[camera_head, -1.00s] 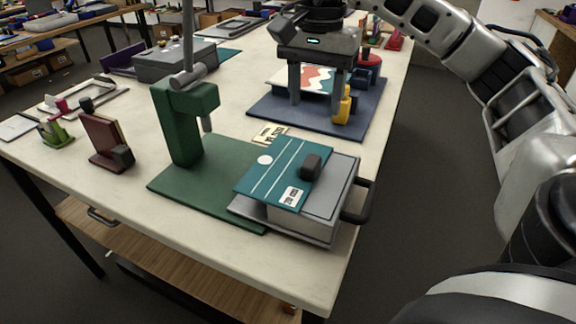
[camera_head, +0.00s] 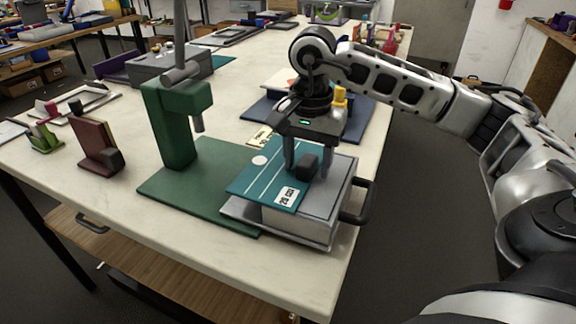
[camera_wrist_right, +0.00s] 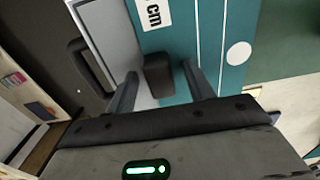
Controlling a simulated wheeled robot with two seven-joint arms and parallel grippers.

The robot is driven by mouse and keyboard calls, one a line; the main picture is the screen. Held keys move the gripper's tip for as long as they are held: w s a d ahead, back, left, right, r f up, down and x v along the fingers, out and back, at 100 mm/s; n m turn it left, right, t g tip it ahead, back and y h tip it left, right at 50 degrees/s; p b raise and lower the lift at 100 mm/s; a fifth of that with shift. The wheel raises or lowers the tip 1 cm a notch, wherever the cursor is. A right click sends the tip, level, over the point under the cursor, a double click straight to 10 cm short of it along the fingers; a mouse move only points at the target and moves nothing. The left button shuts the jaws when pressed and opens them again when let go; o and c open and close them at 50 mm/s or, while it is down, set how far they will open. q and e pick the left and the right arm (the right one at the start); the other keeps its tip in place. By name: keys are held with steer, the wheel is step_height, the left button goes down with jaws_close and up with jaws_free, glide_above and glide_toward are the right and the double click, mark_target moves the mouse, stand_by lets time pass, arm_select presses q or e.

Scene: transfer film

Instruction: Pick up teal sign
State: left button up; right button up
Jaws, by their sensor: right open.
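The teal sign (camera_head: 262,176) is a flat panel with white lines, a white dot, a "cm" label and a dark block handle (camera_head: 306,166). It lies partly on a grey box (camera_head: 325,205) and over the green base of a stand. My right gripper (camera_head: 306,172) is open over the sign, with its fingers on either side of the dark handle. The right wrist view shows the handle (camera_wrist_right: 158,76) between the two fingers (camera_wrist_right: 160,88), with gaps at both sides. Whether the fingertips touch the sign is unclear. My left gripper is not in view.
A green stand (camera_head: 172,130) with a vertical post rises left of the sign. The grey box has a black side handle (camera_head: 360,203) near the table's right edge. A maroon block (camera_head: 96,145) stands at left. The front left tabletop (camera_head: 110,205) is clear.

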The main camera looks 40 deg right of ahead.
steer(key=c, duration=1.1)
